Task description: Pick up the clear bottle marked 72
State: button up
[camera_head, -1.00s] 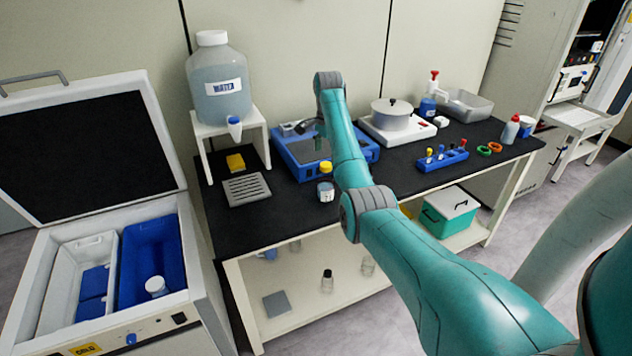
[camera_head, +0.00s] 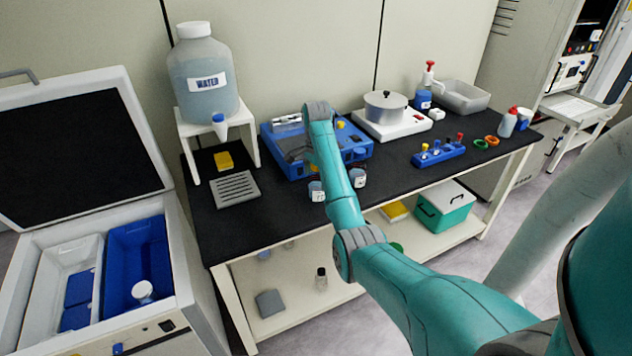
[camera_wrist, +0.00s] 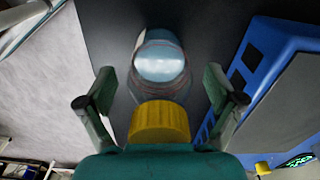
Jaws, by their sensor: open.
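A clear bottle with a yellow cap (camera_wrist: 160,124) lies between the two fingers of my gripper (camera_wrist: 160,97) in the wrist view. The fingers are apart, one on each side, with gaps to the bottle. Its pale blue body (camera_wrist: 160,60) shows beyond the cap. No number can be read there. In the head view, two small labelled bottles stand on the black bench either side of my arm, a left one (camera_head: 316,191) and a right one (camera_head: 358,178). Their marks are too small to read. My gripper is hidden behind my arm in that view.
The blue device (camera_head: 282,158) is close behind the bottles and beside my gripper in the wrist view (camera_wrist: 262,62). A grey slotted rack (camera_head: 236,189) and the water jug (camera_head: 205,75) are to the left. A blue tube rack (camera_head: 438,154) stands to the right.

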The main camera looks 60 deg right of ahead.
jog(key=shift+f, duration=0.2)
jog(key=c, duration=1.3)
jog(key=shift+c, duration=0.2)
jog(key=shift+r, duration=0.1)
